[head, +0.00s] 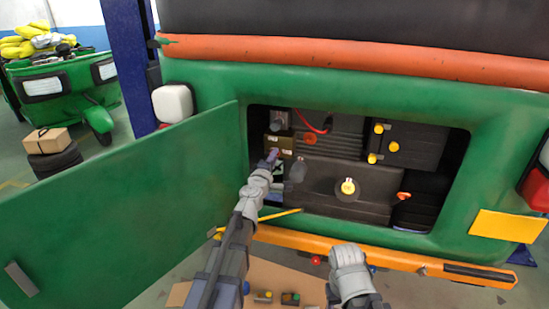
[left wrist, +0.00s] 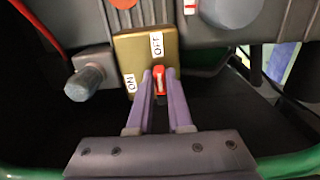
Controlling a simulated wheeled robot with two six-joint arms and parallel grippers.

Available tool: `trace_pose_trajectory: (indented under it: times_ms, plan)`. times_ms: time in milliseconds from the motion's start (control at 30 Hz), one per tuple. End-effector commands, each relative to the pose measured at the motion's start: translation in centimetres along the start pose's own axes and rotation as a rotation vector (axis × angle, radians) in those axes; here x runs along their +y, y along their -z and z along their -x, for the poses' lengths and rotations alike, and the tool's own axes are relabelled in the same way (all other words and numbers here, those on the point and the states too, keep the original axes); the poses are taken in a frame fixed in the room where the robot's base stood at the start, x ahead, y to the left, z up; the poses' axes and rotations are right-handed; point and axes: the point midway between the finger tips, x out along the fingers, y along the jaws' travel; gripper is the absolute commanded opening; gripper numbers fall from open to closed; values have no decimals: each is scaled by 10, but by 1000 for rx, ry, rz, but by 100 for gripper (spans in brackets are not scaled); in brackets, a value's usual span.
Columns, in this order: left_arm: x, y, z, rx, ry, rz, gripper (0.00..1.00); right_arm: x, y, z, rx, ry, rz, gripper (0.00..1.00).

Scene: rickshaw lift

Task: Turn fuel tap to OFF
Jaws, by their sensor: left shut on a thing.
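The fuel tap's brass block (left wrist: 140,42) shows in the left wrist view, with an ON label at its lower left and an OFF label near its top right. Its red lever (left wrist: 159,80) is between the two purple fingers of my left gripper (left wrist: 159,76), which is shut on it. In the head view the brass block (head: 281,141) is inside the open engine bay, with my left gripper (head: 272,158) at its lower front. The fingers partly hide the lever. My right arm shows at the bottom centre of the head view, but its fingers are not visible.
The green hatch door (head: 140,205) stands open left of the bay. An orange bumper (head: 375,258) runs below the opening. A grey knob (left wrist: 84,83) is left of the brass block. A yellow cap (head: 348,187) and an orange-red part (head: 403,196) are further right in the bay.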

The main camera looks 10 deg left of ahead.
Motion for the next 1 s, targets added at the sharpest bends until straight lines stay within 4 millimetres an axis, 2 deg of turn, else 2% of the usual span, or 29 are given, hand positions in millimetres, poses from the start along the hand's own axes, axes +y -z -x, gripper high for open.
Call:
trace_pose_trajectory:
  times_ms: [233,267,533,833,1000]
  plan:
    - [0,4,0,8,0,-4,0,0,0,0,0,0,0,59]
    - [0,4,0,9,0,-4,19,0,0,0,0,0,0,59]
    - [0,2,0,5,0,-2,48,0,0,0,0,0,0,59]
    - [0,1,2,3,0,-1,48,0,0,0,0,0,0,59]
    - [0,1,16,3,0,-1,48,0,0,0,0,0,0,59]
